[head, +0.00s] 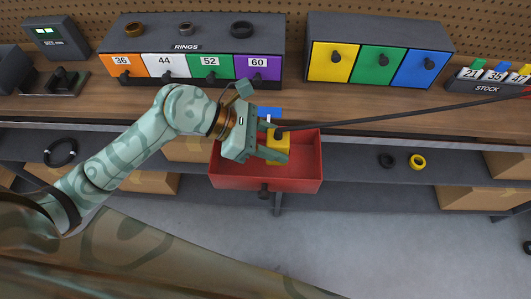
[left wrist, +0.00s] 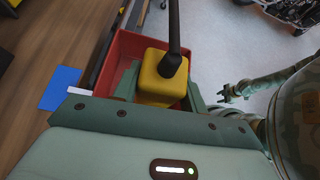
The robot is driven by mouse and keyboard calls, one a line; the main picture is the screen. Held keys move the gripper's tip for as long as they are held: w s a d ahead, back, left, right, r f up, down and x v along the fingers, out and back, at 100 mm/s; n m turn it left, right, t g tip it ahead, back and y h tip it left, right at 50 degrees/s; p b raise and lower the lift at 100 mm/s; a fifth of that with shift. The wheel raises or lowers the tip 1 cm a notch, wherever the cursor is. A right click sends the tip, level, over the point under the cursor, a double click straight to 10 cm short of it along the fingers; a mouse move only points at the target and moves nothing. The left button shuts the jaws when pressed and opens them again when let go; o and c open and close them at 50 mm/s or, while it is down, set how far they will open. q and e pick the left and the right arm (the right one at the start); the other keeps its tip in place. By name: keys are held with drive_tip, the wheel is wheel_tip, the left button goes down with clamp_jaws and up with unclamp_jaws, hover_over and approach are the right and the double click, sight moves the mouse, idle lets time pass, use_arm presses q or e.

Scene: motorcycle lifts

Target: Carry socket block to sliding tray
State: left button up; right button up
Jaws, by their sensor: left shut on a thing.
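The socket block, a yellow block (head: 273,155), has a dark socket on top with a long black rod coming out of it. My left gripper (head: 272,150) is shut on this block. It is over the red sliding tray (head: 312,165), which stands pulled out below the bench edge. In the left wrist view the yellow block (left wrist: 160,78) shows within the outline of the red tray (left wrist: 125,48). I cannot tell whether the block touches the tray floor. My right gripper (left wrist: 228,93) shows small at the right of the left wrist view; its jaw state is unclear.
The rod (head: 400,115) reaches right across the bench to a red end. A blue patch (head: 268,112) lies at the bench edge behind the tray. The rings cabinet (head: 210,42) and a three-colour drawer unit (head: 385,62) stand at the back.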

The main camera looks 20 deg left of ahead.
use_arm(q)
drive_tip(key=shift+w+a+f, duration=0.2)
drive_tip(key=shift+a+f, duration=0.55)
drive_tip(key=shift+f, duration=0.25)
drive_tip(key=f+b, duration=0.1)
drive_tip(key=a+f+b, duration=0.1)
drive_tip(key=f, duration=0.1)
drive_tip(key=shift+f, duration=0.5)
drive_tip(key=shift+w, duration=0.1)
clamp_jaws()
use_arm(e)
drive_tip(key=shift+s+a+f, duration=0.2)
drive_tip(key=shift+s+f, duration=0.05)
drive_tip(key=shift+f, duration=0.35)
drive_tip(key=shift+s+a+f, duration=0.2)
drive_tip(key=shift+f, duration=0.4)
drive_tip(key=shift+d, duration=0.1)
use_arm(q)
drive_tip(key=o, duration=1.4)
unclamp_jaws()
drive_tip(key=shift+f, duration=0.1)
use_arm(e)
drive_tip(key=shift+d, duration=0.1)
